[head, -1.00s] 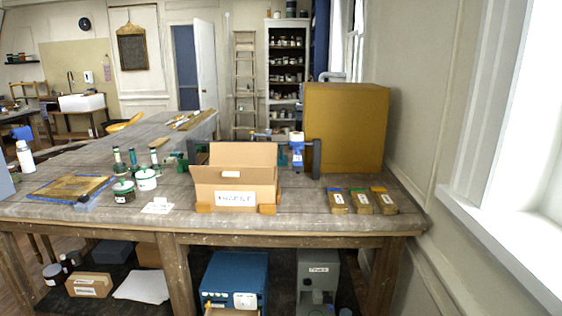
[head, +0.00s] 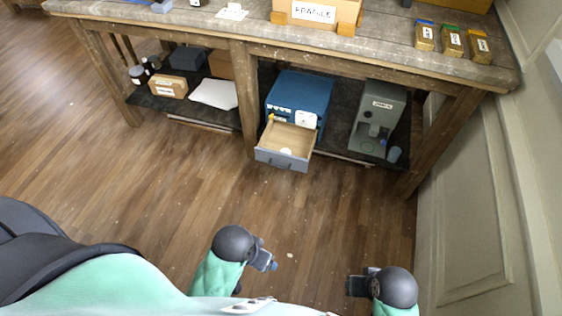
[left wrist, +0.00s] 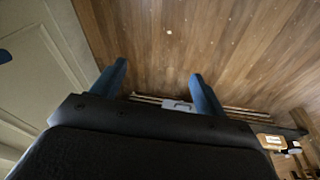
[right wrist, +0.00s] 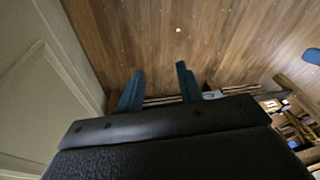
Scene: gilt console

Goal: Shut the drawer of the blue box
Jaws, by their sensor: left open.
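The blue box (head: 303,93) stands on the lower shelf of the workbench. My right gripper (head: 354,286) is lower and to the right, also clear of the drawer. Its fingers (right wrist: 160,85) are apart with nothing between them.
A grey machine (head: 377,119) stands right of the blue box on the shelf, close to a bench leg (head: 438,140). Another leg (head: 243,97) is just left of the box. Small boxes and paper lie further left. The wooden floor (head: 190,190) in front is clear.

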